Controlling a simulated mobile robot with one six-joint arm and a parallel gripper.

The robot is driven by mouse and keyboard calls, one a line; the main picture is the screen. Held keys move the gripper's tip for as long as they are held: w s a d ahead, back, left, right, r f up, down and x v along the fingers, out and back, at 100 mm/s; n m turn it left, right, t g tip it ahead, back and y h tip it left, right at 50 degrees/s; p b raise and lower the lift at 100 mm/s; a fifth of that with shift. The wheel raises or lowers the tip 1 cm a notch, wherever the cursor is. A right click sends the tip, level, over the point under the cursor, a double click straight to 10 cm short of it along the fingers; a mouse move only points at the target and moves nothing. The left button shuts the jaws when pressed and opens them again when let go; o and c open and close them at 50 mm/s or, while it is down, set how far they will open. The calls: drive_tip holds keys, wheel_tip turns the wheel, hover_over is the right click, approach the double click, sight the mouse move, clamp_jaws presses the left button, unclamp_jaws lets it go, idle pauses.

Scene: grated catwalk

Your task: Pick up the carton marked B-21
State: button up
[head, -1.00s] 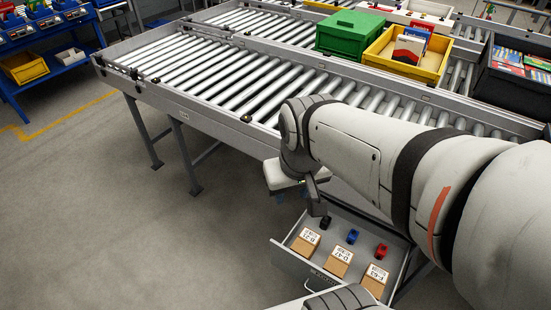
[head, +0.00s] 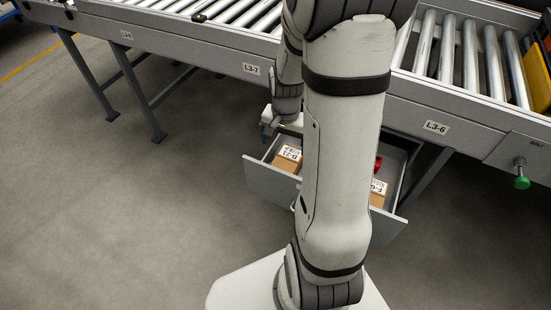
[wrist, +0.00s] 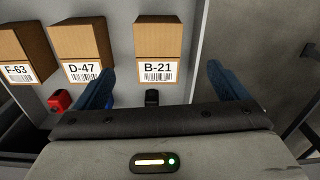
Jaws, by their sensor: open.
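The carton marked B-21 (wrist: 158,42) is a brown box with a white label, in the open drawer (head: 262,178). In the wrist view it lies ahead of my open, empty gripper (wrist: 160,70), between the lines of the two blue fingers and apart from them. In the head view the leftmost carton (head: 288,160) matches it, just below my gripper (head: 284,126), whose fingers are hard to make out there. In the wrist view carton D-47 (wrist: 82,42) is to its left and carton F-63 (wrist: 22,52) farther left.
Small black (wrist: 152,97), red (wrist: 60,100) and partly hidden blue items lie in the drawer by the cartons. The drawer sits under the roller conveyor (head: 440,118), whose legs stand nearby. The floor (head: 130,220) at left is clear.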

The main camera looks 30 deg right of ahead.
sight(287, 160)
drive_tip(key=shift+m, duration=0.6)
drive_tip(key=f, duration=0.2)
drive_tip(key=d+f+b, duration=0.1)
drive_tip(key=f, duration=0.2)
drive_tip(key=f+b, duration=0.1)
drive_tip(key=f, duration=0.2)
drive_tip(key=shift+w+d, duration=0.2)
drive_tip(key=shift+w, duration=0.05)
drive_tip(key=f+b, duration=0.2)
drive_tip(key=f, duration=0.1)
drive_tip(key=f+b, duration=0.1)
drive_tip(key=f, duration=0.1)
drive_tip(key=shift+w+d, duration=0.25)
drive_tip(key=shift+w, duration=0.1)
drive_tip(key=shift+c, duration=0.2)
drive_tip(key=c, duration=1.1)
drive_tip(key=shift+r, duration=0.1)
